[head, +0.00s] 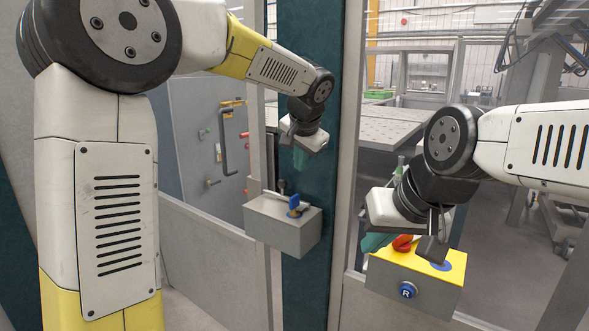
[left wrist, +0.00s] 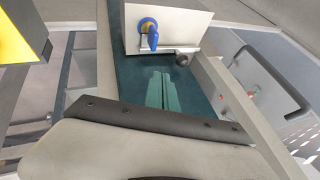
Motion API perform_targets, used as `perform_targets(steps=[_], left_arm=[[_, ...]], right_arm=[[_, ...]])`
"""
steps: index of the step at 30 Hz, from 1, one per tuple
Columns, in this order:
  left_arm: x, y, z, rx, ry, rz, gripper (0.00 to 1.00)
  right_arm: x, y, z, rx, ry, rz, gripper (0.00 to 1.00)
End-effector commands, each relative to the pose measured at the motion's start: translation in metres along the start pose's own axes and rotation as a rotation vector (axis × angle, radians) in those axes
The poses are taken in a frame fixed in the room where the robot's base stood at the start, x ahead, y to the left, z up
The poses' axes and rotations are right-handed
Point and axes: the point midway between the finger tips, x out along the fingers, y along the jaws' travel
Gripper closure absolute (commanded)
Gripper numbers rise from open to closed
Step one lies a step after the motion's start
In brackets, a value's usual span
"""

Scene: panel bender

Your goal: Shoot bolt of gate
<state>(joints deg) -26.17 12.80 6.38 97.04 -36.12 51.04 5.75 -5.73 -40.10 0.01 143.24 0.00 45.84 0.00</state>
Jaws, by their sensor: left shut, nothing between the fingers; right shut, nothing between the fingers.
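A grey lock box (head: 283,225) is mounted on the dark teal post (head: 305,285) beside the gate. In the left wrist view the box (left wrist: 190,18), blue knob (left wrist: 150,30) and dark knob (left wrist: 183,60) show. My left gripper (head: 300,158) is shut and empty above the box, apart from it; its green fingers also show in the left wrist view (left wrist: 162,92). My right gripper (head: 374,242) is shut, by the yellow-topped button box.
The yellow-topped box (head: 405,285) carries a red button (head: 403,243) and a blue R button (head: 408,290), close under my right gripper. A grey panel with a dark handle (head: 226,140) stands behind the gate frame. A machine table (head: 390,130) lies beyond.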

Motion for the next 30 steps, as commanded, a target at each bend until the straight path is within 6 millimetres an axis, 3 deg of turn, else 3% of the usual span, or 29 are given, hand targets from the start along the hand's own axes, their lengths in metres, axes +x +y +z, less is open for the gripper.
perform_targets(steps=[13,19,30], left_arm=[[0.091,-0.002,0.001,-0.001,-0.002,0.000,1.00],[0.105,-0.026,0.003,-0.002,-0.001,0.000,1.00],[0.110,-0.033,0.003,0.000,0.000,0.001,1.00]], right_arm=[[0.000,0.000,0.000,0.000,0.000,0.000,1.00],[0.000,0.000,0.000,0.000,0.000,0.000,1.00],[0.000,0.000,0.000,0.000,0.000,0.000,1.00]])
